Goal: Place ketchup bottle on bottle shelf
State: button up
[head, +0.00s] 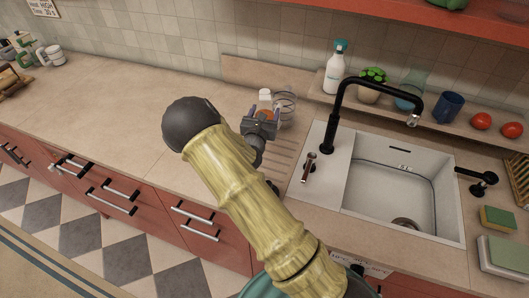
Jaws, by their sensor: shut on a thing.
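My gripper (264,114) is over the counter left of the sink, its fingers on both sides of a small bottle. I take this to be the ketchup bottle (265,96); it has a whitish top and an orange-red lower part. My gripper is shut on it, and the gripper body hides its lower end, so I cannot tell whether it touches the counter. A raised wooden ledge (312,92) runs along the wall behind the sink and holds a white spray bottle (335,75). I cannot tell whether this ledge or the red shelf (440,18) above is the bottle shelf.
A clear glass (285,108) stands close to the right of the held bottle. The black faucet (335,115) rises by the sink (395,195). The ledge also holds a potted plant (371,85), a blue cup (447,107) and tomatoes (481,121). The left counter is mostly clear.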

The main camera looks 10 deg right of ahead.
jog(key=shift+s, duration=0.1)
jog(key=shift+f, duration=0.3)
jog(key=shift+f+p, duration=0.8)
jog(key=shift+f, duration=1.7)
jog(key=shift+f, duration=0.15)
jog(key=shift+f+p, duration=0.6)
jog(key=shift+f, duration=1.35)
jog(key=shift+f, duration=0.2)
jog(key=o, duration=1.2)
jog(key=shift+o, duration=0.2)
jog(key=shift+r, duration=0.1)
